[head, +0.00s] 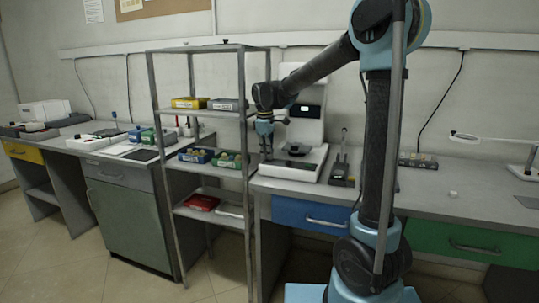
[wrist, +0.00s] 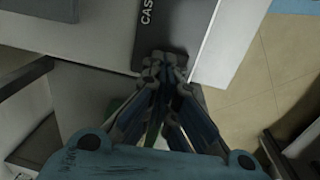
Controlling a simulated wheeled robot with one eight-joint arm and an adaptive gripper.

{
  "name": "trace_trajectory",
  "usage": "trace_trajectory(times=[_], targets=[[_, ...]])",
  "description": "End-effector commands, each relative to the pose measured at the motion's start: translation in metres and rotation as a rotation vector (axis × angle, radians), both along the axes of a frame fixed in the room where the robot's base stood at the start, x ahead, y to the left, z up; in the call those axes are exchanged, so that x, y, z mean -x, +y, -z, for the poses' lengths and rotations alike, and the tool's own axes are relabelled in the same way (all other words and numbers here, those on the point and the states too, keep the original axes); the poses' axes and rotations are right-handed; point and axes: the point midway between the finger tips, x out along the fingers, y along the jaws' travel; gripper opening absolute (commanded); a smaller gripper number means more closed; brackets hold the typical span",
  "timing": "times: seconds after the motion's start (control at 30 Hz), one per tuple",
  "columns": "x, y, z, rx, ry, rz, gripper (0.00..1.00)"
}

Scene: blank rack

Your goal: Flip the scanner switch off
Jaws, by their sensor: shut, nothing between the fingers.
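A white machine with a small lit display, which looks like the scanner (head: 306,112), stands on the grey bench in the head view. A dark plate (head: 297,149) lies on its base. My gripper (head: 266,156) points down at the left side of the base; whether it touches cannot be told. In the wrist view, my gripper (wrist: 166,62) is shut and empty, its fingertips at the edge of a dark panel (wrist: 148,35) lettered "CAS" on a white surface. I cannot make out the switch in either view.
A metal shelf rack (head: 247,150) with coloured bins stands close to the left of my gripper. A dark device (head: 340,172) stands right of the machine.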

Motion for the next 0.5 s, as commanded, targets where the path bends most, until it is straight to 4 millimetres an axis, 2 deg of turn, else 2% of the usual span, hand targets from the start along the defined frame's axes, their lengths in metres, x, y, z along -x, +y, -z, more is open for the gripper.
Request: trace_trajectory(times=[0.5], targets=[[0.016, 0.005, -0.001, -0.001, 0.000, -0.002, 0.00]])
